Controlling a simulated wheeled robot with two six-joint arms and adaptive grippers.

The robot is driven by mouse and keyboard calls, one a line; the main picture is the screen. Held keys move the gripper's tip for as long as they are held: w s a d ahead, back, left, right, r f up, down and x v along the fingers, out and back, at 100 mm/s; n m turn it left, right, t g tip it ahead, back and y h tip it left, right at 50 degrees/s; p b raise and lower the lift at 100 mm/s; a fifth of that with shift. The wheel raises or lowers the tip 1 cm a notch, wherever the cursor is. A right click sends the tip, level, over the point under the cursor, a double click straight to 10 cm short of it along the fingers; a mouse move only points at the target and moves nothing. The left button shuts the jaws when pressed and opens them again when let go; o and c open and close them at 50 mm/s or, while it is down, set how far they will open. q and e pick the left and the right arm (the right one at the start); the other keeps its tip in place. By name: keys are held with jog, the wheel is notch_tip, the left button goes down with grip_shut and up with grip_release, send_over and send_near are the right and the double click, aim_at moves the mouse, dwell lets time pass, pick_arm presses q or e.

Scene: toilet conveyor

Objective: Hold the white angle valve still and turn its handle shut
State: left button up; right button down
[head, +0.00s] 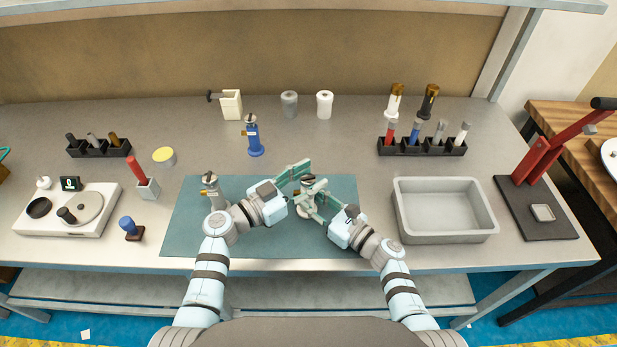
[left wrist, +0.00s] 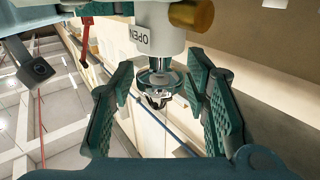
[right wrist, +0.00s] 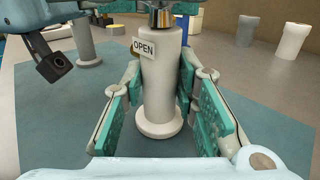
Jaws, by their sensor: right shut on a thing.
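The white angle valve (head: 308,211) stands upright on the teal mat (head: 180,235), largely hidden by both grippers in the head view. The right wrist view shows its white body (right wrist: 162,90), round base and an OPEN tag (right wrist: 144,47). My right gripper (right wrist: 160,100) is shut on the body, one finger on each side. In the left wrist view, the metal handle (left wrist: 157,85) and a brass outlet (left wrist: 190,14) show on the valve. My left gripper (left wrist: 160,104) is open, its fingers on either side of the handle with gaps between.
A grey-beige valve (head: 213,192) stands on the mat left of my left gripper. A blue valve (head: 254,137) stands behind the mat. A grey tray (head: 445,237) lies right of the mat. Racks (head: 420,150) and white and grey cylinders (head: 324,105) stand farther back.

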pick_arm(q)
jog(key=c, duration=0.8)
jog(key=shift+m+g+h, duration=1.1)
jog(key=shift+m+g, duration=0.4)
jog(key=shift+g, duration=0.5)
jog(key=o, duration=1.1)
jog(key=shift+o, duration=0.2)
jog(key=v, duration=1.2)
